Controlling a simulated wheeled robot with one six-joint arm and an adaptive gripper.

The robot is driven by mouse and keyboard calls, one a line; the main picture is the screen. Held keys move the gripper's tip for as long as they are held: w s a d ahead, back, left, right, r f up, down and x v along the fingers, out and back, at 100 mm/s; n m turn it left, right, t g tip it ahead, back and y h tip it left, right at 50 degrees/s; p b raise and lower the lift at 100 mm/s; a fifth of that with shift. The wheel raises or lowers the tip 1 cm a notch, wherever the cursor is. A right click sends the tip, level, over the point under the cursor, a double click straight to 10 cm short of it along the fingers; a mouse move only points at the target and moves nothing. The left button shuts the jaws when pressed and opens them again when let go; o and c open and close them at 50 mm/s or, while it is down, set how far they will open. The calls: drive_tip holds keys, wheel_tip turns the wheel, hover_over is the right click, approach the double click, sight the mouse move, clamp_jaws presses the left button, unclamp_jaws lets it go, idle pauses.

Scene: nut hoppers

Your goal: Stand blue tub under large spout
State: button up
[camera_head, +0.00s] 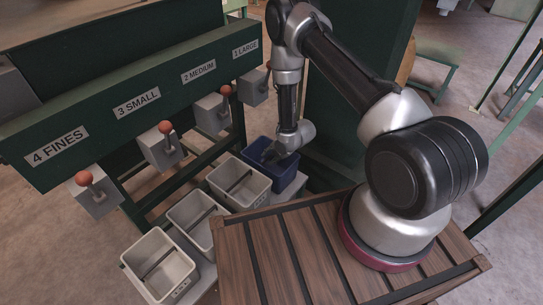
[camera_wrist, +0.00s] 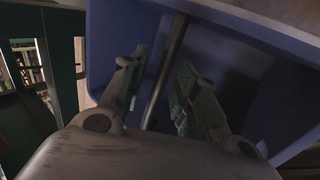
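The blue tub (camera_head: 288,179) stands upright at the far end of the row of tubs, in front of the spout labelled 1 LARGE (camera_head: 255,88). Whether it is squarely under that spout, I cannot tell. My gripper (camera_head: 268,157) reaches down into the tub's open top. In the wrist view the blue tub (camera_wrist: 235,75) fills most of the picture. A thin grey bar (camera_wrist: 166,70) crosses the tub. My gripper's two green-padded fingers (camera_wrist: 158,85) are apart on either side of this bar, with visible gaps.
Several pale tubs, the nearest (camera_head: 160,264) and one beside the blue tub (camera_head: 238,183), stand in a row left of it. The green hopper stand (camera_head: 120,90) has red-knobbed spouts for medium (camera_head: 212,112), small and fines. A slatted wooden top (camera_head: 300,250) lies in front.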

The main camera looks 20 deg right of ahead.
drive_tip(key=s+d+r+m+h, duration=0.15)
drive_tip(key=d+r+m, duration=0.25)
drive_tip(key=r, duration=0.9)
drive_tip(key=s+d+r+m+h, duration=0.1)
drive_tip(key=s+d+r+m, duration=0.3)
drive_tip(key=r, duration=0.9)
drive_tip(key=s+d+r+m+h, duration=0.1)
drive_tip(key=d+r+m, duration=0.3)
drive_tip(key=r, duration=0.9)
drive_tip(key=s+d+r+m+h, duration=0.1)
drive_tip(key=s+d+r+m, duration=0.3)
drive_tip(key=s+r, duration=0.7)
drive_tip(key=s+r+m, duration=0.3)
drive_tip(key=s+m, duration=0.1)
drive_tip(key=s, duration=0.4)
drive_tip(key=s+a+r+m+g, duration=0.1)
drive_tip(key=s+r+m, duration=0.3)
drive_tip(key=s, duration=0.4)
drive_tip(key=shift+s+m, duration=0.3)
drive_tip(key=shift+m, duration=0.3)
drive_tip(key=shift+y, duration=0.25)
